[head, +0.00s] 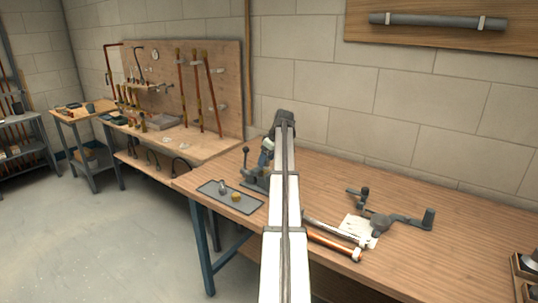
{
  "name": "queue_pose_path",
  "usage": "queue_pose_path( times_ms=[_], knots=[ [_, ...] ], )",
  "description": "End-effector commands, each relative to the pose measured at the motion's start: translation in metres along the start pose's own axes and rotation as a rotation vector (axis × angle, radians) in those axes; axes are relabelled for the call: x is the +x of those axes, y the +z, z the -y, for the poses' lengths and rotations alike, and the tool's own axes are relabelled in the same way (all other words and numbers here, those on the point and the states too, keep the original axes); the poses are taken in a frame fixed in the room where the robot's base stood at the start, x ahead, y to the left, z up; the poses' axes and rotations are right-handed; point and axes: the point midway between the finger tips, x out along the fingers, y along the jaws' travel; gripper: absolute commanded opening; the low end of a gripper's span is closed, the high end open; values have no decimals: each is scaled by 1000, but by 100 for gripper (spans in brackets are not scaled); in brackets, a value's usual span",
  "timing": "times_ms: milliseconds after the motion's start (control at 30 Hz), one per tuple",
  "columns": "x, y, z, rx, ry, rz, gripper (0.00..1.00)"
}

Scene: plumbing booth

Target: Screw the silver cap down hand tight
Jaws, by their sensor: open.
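My arm reaches up the middle of the head view and bends down at its far end. My gripper (263,163) is open, small in the picture and partly hidden by the arm. It is just above a dark clamp-like fixture (254,182) on the wooden bench. I cannot make out what the fixture holds, or whether my fingers touch it. A small silver piece (222,187) sits on a dark grey tray (247,206) to the left of the fixture, beside a small brass piece (236,197). I cannot tell whether the silver piece is the silver cap.
A copper pipe (334,244), a white cloth or paper (357,228) and a dark tool with a bent handle (402,221) lie on the bench to the right of my arm. The bench's back right is clear.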

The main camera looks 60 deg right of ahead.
Motion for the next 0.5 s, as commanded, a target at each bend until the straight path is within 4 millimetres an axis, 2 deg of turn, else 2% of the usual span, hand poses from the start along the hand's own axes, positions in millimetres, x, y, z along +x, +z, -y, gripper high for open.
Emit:
queue_pose_path(
  times_ms=[333, 500],
  knots=[
    [2, 0, 0, 0, 0, 0, 67],
    [2, 0, 0, 0, 0, 0, 51]
  ],
)
